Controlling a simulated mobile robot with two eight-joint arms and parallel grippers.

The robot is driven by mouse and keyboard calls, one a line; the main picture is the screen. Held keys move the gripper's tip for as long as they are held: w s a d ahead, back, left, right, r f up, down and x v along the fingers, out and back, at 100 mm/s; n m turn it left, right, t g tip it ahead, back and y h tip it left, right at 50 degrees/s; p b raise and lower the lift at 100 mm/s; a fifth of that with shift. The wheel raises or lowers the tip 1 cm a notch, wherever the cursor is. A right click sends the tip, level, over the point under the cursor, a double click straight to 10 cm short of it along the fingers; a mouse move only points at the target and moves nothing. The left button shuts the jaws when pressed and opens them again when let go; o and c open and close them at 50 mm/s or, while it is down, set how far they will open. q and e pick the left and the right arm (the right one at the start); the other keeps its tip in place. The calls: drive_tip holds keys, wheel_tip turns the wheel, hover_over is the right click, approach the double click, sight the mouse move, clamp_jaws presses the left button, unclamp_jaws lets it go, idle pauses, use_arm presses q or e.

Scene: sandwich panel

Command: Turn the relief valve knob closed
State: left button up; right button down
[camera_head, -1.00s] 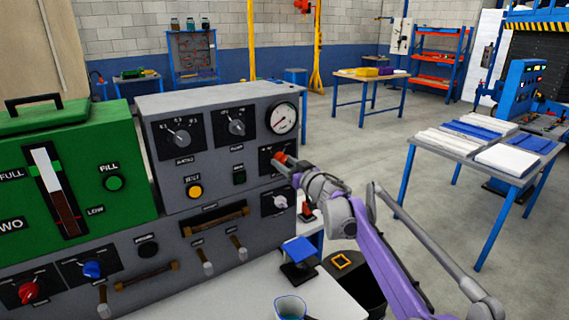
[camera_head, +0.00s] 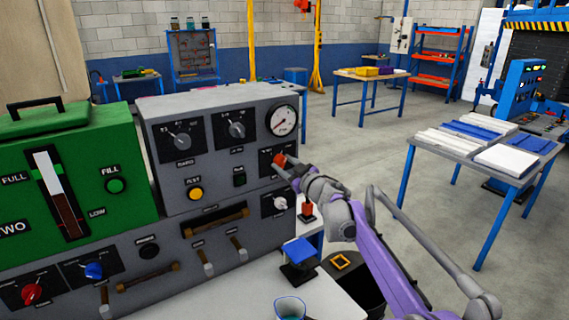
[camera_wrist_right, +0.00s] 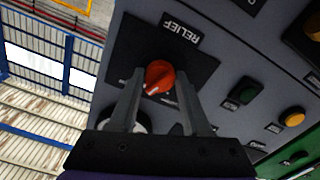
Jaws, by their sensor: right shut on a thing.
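The relief valve knob (camera_wrist_right: 159,77) is orange-red with a white pointer mark, set on a black plate (camera_wrist_right: 190,62) labelled RELIEF in the right wrist view. In the head view the knob (camera_head: 279,157) sits on the grey panel's (camera_head: 165,165) right side, below the round gauge. My right gripper (camera_wrist_right: 158,80) has its two fingers on either side of the knob and is shut on it. In the head view the right gripper (camera_head: 287,163) reaches the knob from the right and partly hides it. My left gripper is not in view.
A round pressure gauge (camera_head: 283,120) is above the knob and a selector dial (camera_head: 279,203) below it. A green button (camera_head: 239,179) and a yellow button (camera_head: 195,193) lie to the left. A blue-topped stand (camera_head: 299,251) is below on the white bench.

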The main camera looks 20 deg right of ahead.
drive_tip(key=n+p, duration=0.3)
drive_tip(key=n, duration=1)
drive_tip(key=shift+r+n, duration=0.1)
drive_tip(key=shift+n, duration=0.2)
idle(0.4)
drive_tip(key=shift+c, duration=1.8)
unclamp_jaws()
drive_tip(key=s+d, duration=0.1)
drive_tip(key=s, duration=0.9)
drive_tip(key=shift+s+d+b, duration=0.3)
drive_tip(key=shift+s+b, duration=0.1)
drive_tip(key=shift+b, duration=0.05)
